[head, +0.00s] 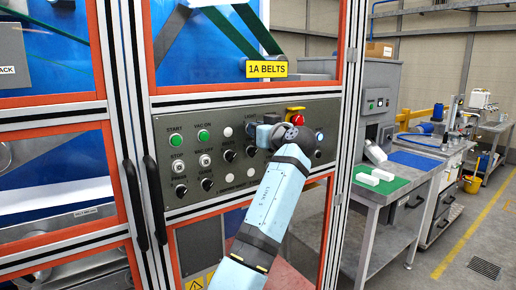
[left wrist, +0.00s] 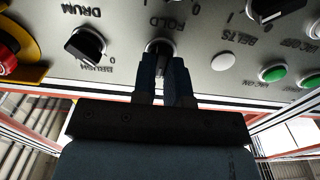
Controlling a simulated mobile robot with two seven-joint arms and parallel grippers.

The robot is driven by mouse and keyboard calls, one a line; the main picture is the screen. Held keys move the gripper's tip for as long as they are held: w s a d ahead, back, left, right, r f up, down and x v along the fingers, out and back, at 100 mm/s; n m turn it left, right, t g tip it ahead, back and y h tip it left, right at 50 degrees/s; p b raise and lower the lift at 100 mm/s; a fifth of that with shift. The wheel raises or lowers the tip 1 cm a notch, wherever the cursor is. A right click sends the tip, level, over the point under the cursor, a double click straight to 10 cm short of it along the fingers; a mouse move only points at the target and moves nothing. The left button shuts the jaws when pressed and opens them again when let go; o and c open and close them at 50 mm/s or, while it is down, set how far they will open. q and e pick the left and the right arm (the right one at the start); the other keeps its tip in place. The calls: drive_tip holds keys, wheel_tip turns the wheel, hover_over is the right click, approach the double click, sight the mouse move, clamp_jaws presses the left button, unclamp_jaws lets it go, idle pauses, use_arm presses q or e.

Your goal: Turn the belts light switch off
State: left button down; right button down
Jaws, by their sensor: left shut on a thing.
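The grey control panel (head: 215,186) with buttons and rotary switches shows in the head view, below the yellow 1A BELTS sign (head: 266,69). My left gripper (head: 277,134) is at its upper right part and hides what it holds there. In the upside-down left wrist view, my left gripper (left wrist: 164,58) is shut on a black rotary switch (left wrist: 158,45). The fingers hide that switch's own label and most of its position marks. FOLD is printed next to it, BELTS beside another black switch (left wrist: 270,10). My right gripper is not in view.
A red mushroom button on yellow (head: 296,117) is close beside my left gripper. Another black switch (left wrist: 87,44), a white lamp (left wrist: 222,61) and a green button (left wrist: 272,74) are near.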

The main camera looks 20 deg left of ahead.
use_arm(q)
drive_tip(key=n+b, duration=0.3)
drive_tip(key=n, duration=0.1)
drive_tip(key=n+b, duration=0.4)
drive_tip(key=shift+s+a+n+b, duration=0.15)
drive_tip(key=shift+n+b, duration=0.15)
drive_tip(key=shift+n, duration=0.1)
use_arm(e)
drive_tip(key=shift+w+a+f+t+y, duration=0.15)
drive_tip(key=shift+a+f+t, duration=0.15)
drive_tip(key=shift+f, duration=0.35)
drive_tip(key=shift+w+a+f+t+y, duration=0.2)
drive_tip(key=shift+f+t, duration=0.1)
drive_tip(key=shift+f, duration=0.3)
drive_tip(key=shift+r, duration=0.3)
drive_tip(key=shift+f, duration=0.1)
use_arm(q)
drive_tip(key=c, duration=1.1)
unclamp_jaws()
drive_tip(key=shift+c, duration=0.2)
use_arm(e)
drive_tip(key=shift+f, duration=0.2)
